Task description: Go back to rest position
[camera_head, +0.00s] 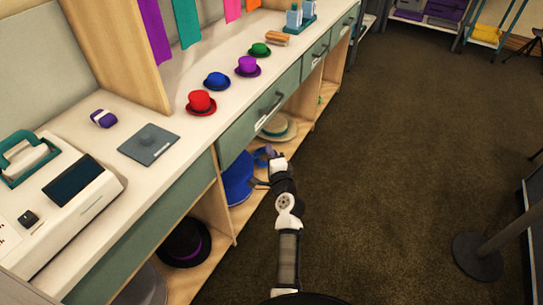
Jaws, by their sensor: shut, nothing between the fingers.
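My arm (286,255) reaches up from the bottom of the picture, in front of the open shelf under the counter. My gripper (257,182) is at its far end, low beside the shelf opening. It is shut and empty. A blue hat (236,183) sits on the shelf just left of my gripper. I cannot tell whether they touch. A tan straw hat (277,128) lies on the shelf beyond my gripper.
The counter (120,185) holds red (201,102), blue (217,81), purple (248,67) and green (259,50) hats. A black hat (184,243) is on the lower left shelf. A post base (478,258) stands at right. The carpet (400,130) between is clear.

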